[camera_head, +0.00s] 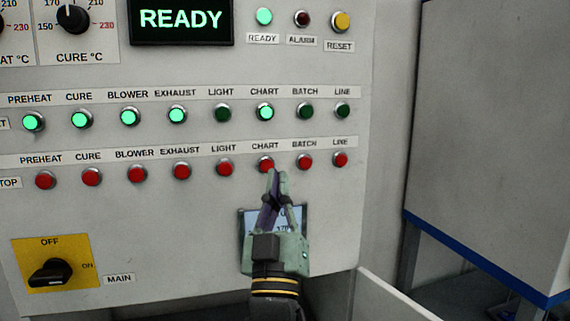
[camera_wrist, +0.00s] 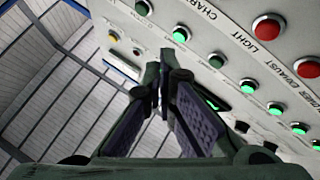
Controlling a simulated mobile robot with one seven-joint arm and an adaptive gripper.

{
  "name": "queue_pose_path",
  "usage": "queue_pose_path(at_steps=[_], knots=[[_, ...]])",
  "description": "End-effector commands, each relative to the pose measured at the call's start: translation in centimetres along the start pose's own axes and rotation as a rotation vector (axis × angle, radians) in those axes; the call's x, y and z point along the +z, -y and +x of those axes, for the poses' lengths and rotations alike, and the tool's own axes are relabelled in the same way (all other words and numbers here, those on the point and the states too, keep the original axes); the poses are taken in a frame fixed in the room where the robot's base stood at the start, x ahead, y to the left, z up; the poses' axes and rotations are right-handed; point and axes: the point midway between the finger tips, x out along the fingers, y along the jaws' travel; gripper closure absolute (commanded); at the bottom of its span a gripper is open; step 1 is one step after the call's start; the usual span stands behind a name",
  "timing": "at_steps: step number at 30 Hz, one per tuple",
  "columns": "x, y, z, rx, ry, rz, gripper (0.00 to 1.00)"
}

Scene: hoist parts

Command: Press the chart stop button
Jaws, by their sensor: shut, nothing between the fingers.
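The chart stop button (camera_head: 265,162) is a red round button in the lower row of the panel, under the label CHART. In the head view my gripper (camera_head: 276,174) is shut and empty, pointing up at the panel. Its fingertips overlap the lower edge of this button; I cannot tell whether they touch it. In the wrist view the shut fingers (camera_wrist: 165,75) show in the middle, and the chart stop button is out of frame. The chart button of the upper row (camera_head: 265,112) is lit green.
Red stop buttons for light (camera_head: 225,168) and batch (camera_head: 304,161) flank the chart stop button closely. A small screen (camera_head: 247,222) is partly hidden behind my gripper. The main switch (camera_head: 50,272) is at lower left. A grey cabinet (camera_head: 490,130) stands at right.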

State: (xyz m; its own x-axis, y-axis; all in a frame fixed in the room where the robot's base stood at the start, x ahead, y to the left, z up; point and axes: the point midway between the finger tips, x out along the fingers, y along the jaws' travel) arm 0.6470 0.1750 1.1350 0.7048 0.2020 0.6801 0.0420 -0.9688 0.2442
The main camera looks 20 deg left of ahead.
Motion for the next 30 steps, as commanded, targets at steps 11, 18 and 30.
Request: queue_pose_path(at_steps=[11,18,30], knots=[[0.1,0.1,0.1,0.000,0.000,0.000,1.00],[1.2,1.3,1.6,-0.001,0.001,0.001,1.00],[3.9,3.9,5.2,0.000,-0.001,0.000,1.00]])
